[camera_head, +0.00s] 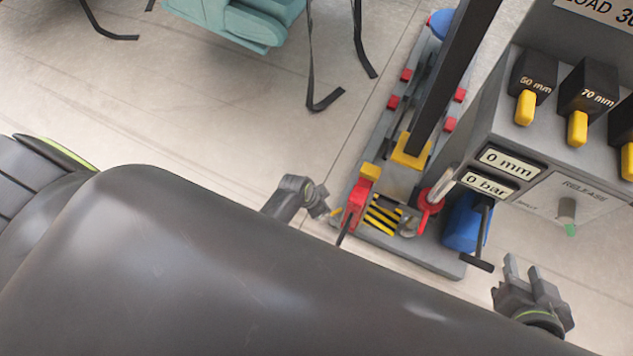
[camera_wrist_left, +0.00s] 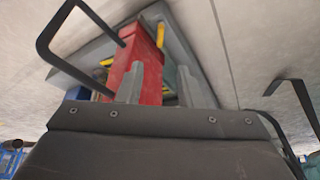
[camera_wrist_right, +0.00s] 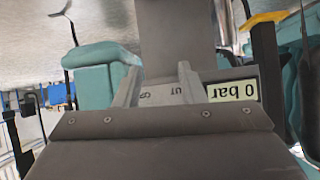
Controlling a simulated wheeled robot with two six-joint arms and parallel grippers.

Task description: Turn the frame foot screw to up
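A grey frame base (camera_head: 435,262) lies on the floor, with a red block (camera_head: 356,206) and a thin black bar at its near left corner. I cannot tell for sure which part is the foot screw. My left gripper (camera_head: 330,212) is just left of the red block. In the left wrist view its fingers (camera_wrist_left: 158,80) are apart, with the red block (camera_wrist_left: 138,65) and a black bent bar (camera_wrist_left: 88,12) beyond; contact cannot be told. My right gripper (camera_head: 532,270) is open and empty, below the control box; its fingers also show apart in the right wrist view (camera_wrist_right: 158,85).
A teal seat (camera_head: 240,20) is at the back.

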